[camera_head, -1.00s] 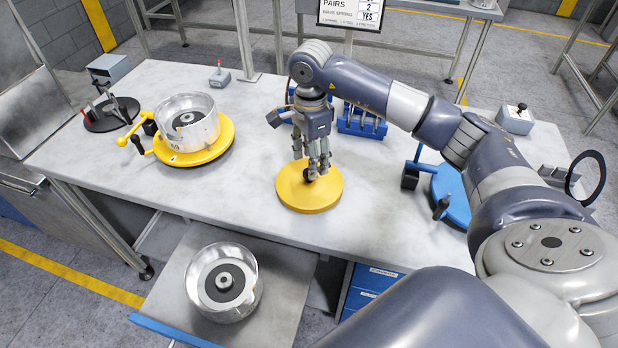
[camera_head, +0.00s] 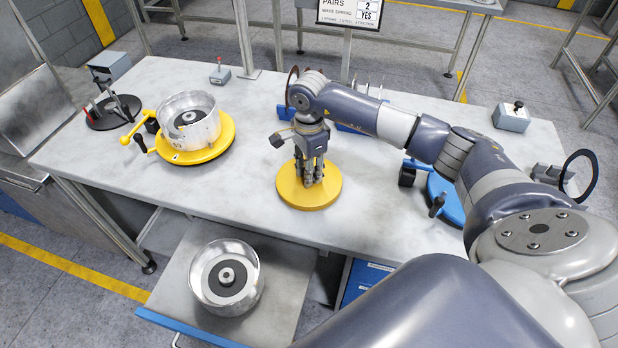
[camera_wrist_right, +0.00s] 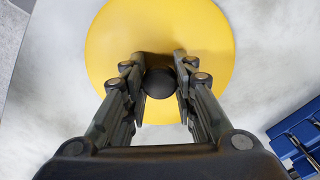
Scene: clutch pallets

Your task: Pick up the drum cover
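The drum cover (camera_head: 299,203) is a flat yellow disc with a black round knob, lying on the grey table in the head view. It fills much of the right wrist view (camera_wrist_right: 108,40). My right gripper (camera_head: 312,184) points straight down over the middle of the cover. In the right wrist view, its fingers (camera_wrist_right: 160,84) stand on both sides of the black knob and appear to touch it. The cover seems to lie flat on the table. The fingers hide the knob in the head view. My left gripper is not in view.
A silver drum (camera_head: 188,121) sits on a yellow round fixture (camera_head: 210,151) with handles at the left. Another drum (camera_head: 224,278) stands on a lower shelf in front. A blue round fixture (camera_head: 447,196) is at the right. A blue rack (camera_head: 352,127) stands behind my gripper.

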